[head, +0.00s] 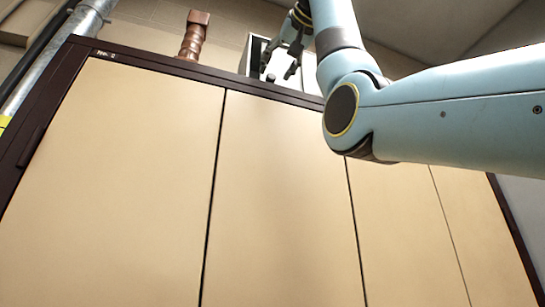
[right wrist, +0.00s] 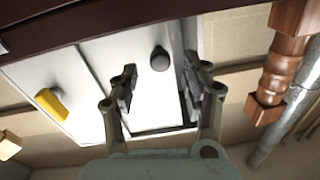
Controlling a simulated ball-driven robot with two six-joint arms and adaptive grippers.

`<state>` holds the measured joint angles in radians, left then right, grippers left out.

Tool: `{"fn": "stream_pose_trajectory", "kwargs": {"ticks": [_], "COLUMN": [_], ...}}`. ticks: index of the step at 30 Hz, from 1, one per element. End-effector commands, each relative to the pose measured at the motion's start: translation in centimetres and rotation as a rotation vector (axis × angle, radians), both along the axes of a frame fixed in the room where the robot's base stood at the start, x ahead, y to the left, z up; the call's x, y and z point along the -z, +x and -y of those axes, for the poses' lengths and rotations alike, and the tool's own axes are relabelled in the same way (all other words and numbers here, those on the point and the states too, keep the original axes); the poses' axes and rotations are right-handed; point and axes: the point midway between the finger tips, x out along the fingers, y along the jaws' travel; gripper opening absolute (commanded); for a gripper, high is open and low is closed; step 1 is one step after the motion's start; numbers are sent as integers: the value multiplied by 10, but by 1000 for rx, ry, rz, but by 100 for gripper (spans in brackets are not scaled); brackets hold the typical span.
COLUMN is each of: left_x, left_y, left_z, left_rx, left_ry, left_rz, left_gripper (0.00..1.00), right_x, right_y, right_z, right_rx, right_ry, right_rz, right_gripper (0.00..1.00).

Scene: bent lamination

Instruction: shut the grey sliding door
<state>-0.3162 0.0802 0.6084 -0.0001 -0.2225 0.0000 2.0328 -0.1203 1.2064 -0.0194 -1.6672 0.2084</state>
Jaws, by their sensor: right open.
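The grey sliding door (right wrist: 150,100) appears to be the pale panel with a round dark knob (right wrist: 160,60) in the right wrist view. It belongs to a small pale cabinet (head: 308,70) on top of the tall beige one in the head view. A dark strip shows along the panel's right side in the wrist view. My right gripper (head: 277,71) is open and empty, its fingers pointing down in front of the small cabinet. In the wrist view its fingertips (right wrist: 160,75) stand on either side of the knob; contact cannot be told. My left gripper is not in view.
The tall beige cabinet (head: 140,180) with a dark frame fills the head view. A turned brown wooden piece (head: 194,36) stands on it, left of the small cabinet. A yellow block (right wrist: 52,104) shows in the wrist view. A metal pipe (head: 65,45) runs at the left.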

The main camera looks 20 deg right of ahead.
Motion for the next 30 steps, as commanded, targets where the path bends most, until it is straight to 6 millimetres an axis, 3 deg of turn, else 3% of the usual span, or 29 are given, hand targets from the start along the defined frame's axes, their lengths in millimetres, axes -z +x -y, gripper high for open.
{"fn": "stream_pose_trajectory", "kwargs": {"ticks": [3, 9, 17, 27, 30], "left_x": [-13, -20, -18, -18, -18], "left_y": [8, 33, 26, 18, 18], "left_z": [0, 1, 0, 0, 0], "left_rx": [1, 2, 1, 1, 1], "left_ry": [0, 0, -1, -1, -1], "left_rz": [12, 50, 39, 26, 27], "left_gripper": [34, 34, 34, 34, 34], "right_x": [-2, -1, 1, 0, 0], "right_y": [19, 31, 32, 32, 32], "right_z": [-2, -3, -3, -3, -3], "right_rx": [1, 0, 0, 0, 0], "right_ry": [0, 0, 0, 0, 0], "right_rz": [-3, 1, 1, 1, 1], "right_gripper": [47, 47, 46, 1, 0]}}
